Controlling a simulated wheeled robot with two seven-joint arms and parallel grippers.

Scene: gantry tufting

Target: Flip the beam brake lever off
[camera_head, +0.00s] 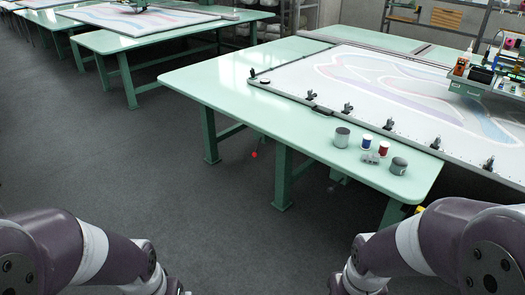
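I cannot make out a part that is clearly the beam brake lever. A small red knob (254,155) shows below the front edge of the green table (215,85), near its legs; I cannot tell what it belongs to. A machine head with coloured parts (485,75) sits at the right edge over the framed cloth, cut off by the picture edge. My two arms come in at the bottom left and bottom right. Both grippers are below the picture and out of view.
A framed white cloth (330,75) with clamps along its edge lies on the table. Grey cans (341,137), red and blue spools (367,142) and small metal pieces stand at the near corner. Another green table (130,45) is at the back left. Grey floor (130,160) is clear.

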